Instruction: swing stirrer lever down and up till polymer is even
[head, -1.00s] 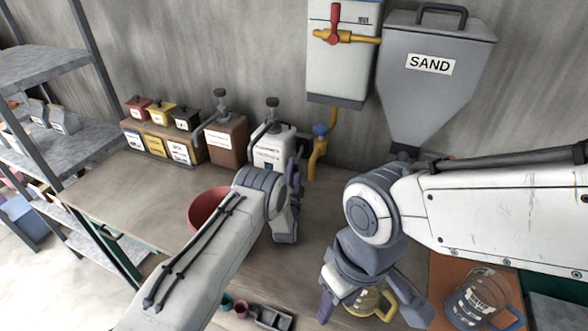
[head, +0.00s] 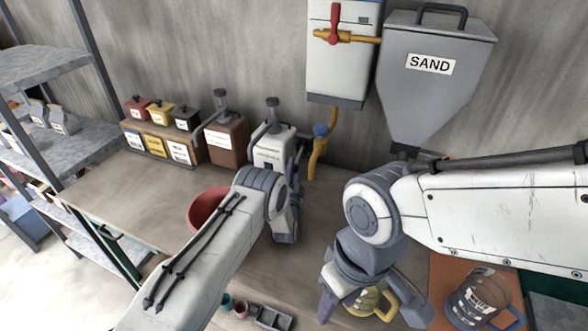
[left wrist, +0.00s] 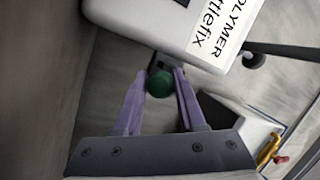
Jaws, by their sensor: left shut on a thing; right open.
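The white polymer container (head: 271,152) stands at the back of the table with a dark top fitting and spout. Its label also shows upside-angled in the left wrist view (left wrist: 208,35). A green lever knob (left wrist: 159,84) on a dark lever sits below the container. My left gripper (head: 287,225) is at the container's front right. In the left wrist view its purple fingers (left wrist: 162,85) are shut around the green knob. The arm hides the lever in the head view. My right gripper (head: 368,308) is open, its fingers spread around a yellow-handled jug (head: 370,298).
A brown container (head: 226,140) and small labelled tins stand left of the polymer. A red bowl (head: 205,208) is partly behind my left arm. The SAND hopper (head: 440,80) and a white tank (head: 338,60) hang behind. Another jug (head: 476,298) stands at right.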

